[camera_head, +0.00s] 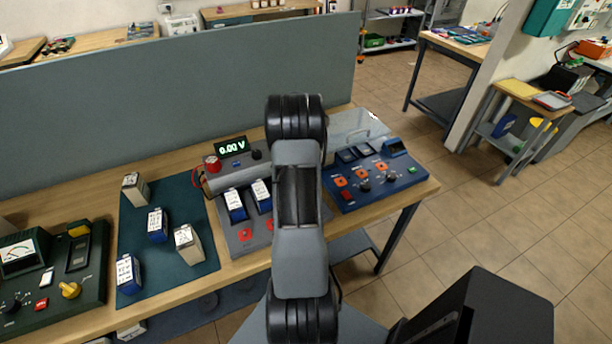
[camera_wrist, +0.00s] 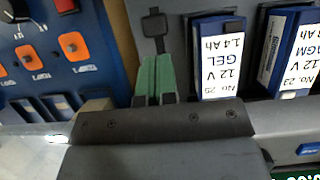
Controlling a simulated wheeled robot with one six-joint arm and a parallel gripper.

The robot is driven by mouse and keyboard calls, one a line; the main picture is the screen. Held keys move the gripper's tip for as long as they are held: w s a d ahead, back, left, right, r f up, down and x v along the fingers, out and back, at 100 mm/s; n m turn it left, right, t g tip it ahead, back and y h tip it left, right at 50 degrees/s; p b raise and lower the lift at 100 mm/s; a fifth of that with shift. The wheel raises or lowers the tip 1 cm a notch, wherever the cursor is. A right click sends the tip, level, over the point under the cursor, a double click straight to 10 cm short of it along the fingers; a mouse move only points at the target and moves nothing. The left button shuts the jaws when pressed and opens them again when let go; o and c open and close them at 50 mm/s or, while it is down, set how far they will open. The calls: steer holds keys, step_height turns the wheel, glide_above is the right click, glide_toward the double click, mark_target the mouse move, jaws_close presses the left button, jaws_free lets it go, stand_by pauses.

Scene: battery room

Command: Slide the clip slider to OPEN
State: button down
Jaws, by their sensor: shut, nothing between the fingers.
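A small black sliding part (camera_wrist: 154,24), which looks like the clip slider, is on the grey tester in the wrist view. It has a wide knob and a narrow stem. I cannot read an OPEN mark by it. My gripper (camera_wrist: 155,68), with green fingers, is shut and empty close to the stem's end; I cannot tell if they touch. In the head view the grey tester (camera_head: 228,205) stands on the bench, and my arm hides its right part, the slider and my gripper.
Two batteries, a GEL one (camera_wrist: 218,58) and an AGM one (camera_wrist: 292,50), sit in the tester beside my fingers. A blue charger (camera_head: 360,196) is to the right. Several loose batteries stand on a dark green mat (camera_head: 186,262). A grey panel (camera_head: 120,100) stands behind the bench.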

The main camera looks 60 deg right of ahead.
steer(key=p+v, duration=0.3)
steer(key=v, duration=0.3)
steer(key=shift+r+p, duration=0.2)
steer(key=shift+p, duration=0.1)
steer(key=shift+d, duration=0.15)
